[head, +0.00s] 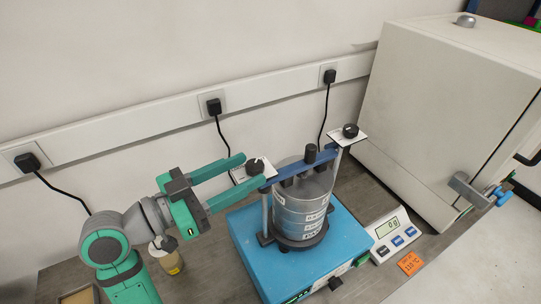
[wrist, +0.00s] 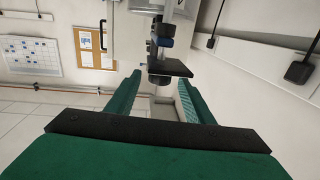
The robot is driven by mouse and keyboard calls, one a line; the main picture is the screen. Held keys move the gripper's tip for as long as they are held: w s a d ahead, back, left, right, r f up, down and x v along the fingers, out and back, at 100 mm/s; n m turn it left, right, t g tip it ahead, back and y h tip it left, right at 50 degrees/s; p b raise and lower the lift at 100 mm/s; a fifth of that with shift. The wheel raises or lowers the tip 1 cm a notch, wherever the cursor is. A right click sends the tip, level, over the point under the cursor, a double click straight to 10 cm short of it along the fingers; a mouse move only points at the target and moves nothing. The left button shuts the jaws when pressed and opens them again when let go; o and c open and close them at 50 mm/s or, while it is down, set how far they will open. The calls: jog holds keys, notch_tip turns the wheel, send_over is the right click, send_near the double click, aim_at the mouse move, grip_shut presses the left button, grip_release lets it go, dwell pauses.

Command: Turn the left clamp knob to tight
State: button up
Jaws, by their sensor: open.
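The left clamp knob (head: 255,166) is black and sits on a small white marked plate (head: 240,175) at the left end of the blue clamp bar (head: 290,170). My gripper (head: 254,171) is open, with its two green fingers reaching to either side of this knob. In the wrist view a dark knob (wrist: 160,80) shows under a dark plate (wrist: 170,67), in the gap between the fingertips (wrist: 158,84). I cannot tell whether either finger touches it. The plate's markings are too small to read.
The bar clamps a clear sieve stack (head: 300,215) on a blue shaker base (head: 343,235). A right knob (head: 350,131) and a centre knob (head: 311,152) stand nearby. A scale (head: 394,234), a white cabinet (head: 440,100) and a small bottle (head: 171,261) are around it.

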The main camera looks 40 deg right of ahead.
aim_at(263, 163)
jog(key=d, duration=0.5)
jog(key=s+d, duration=0.1)
jog(key=d, duration=0.1)
jog(key=shift+d, duration=0.3)
